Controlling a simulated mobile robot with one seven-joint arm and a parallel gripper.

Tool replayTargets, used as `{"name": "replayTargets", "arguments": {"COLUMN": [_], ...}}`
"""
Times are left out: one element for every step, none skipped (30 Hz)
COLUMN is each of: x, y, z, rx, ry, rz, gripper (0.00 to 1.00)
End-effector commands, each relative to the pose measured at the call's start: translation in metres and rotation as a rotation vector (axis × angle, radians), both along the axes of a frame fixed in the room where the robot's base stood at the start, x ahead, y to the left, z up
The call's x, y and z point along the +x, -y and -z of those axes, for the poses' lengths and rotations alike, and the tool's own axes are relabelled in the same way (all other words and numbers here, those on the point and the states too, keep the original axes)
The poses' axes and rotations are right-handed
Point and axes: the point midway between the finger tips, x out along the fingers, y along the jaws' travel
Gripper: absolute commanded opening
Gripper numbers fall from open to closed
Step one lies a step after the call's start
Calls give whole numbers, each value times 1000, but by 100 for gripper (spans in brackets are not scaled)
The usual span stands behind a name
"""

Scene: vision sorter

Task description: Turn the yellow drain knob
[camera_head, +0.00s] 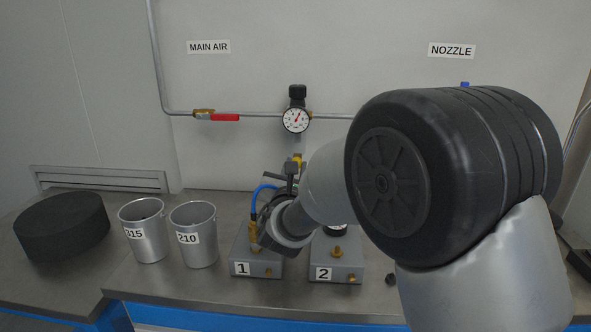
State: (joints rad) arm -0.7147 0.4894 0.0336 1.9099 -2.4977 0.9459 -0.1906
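A small yellow part (298,158), which looks like the drain knob, shows on the wall line below the round pressure gauge (296,120). My gripper (288,172) is a dark shape just below and in front of it and hides its lower part. I cannot tell whether the fingers touch the yellow part or whether they are open or shut. My arm reaches in from the right and covers much of the right side of the view.
A red-handled valve (218,116) sits on the wall pipe. Grey blocks 1 (268,269) and 2 (347,273) with brass fittings stand below my gripper. Metal cups 315 (148,245) and 210 (199,250) and a black round block (62,226) stand left on the counter.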

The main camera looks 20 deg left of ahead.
Motion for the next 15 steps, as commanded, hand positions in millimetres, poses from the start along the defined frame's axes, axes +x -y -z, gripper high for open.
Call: {"name": "replayTargets", "arguments": {"x": [0, 0, 0, 0, 0, 0, 0, 0, 0, 0, 0, 0, 0, 0, 0], "y": [0, 0, 0, 0, 0, 0, 0, 0, 0, 0, 0, 0, 0, 0, 0], "z": [1, 1, 1, 1, 1, 1, 0, 0, 0, 0, 0, 0, 0, 0, 0], "rx": [1, 1, 0, 0, 0, 0, 0, 0, 0, -1, -1, -1, -1, -1, -1], "ry": [-2, -1, -1, -1, -1, -1, -1, -1, -1, 0, 0, 0, 0, 0, 0], "rz": [0, 0, 0, 0, 0, 0, 0, 0, 0, 0, 0, 0, 0, 0, 0], "gripper": [25, 30, 36, 40, 40, 40, 40, 40, 40, 40, 40, 40, 40, 40, 40]}}
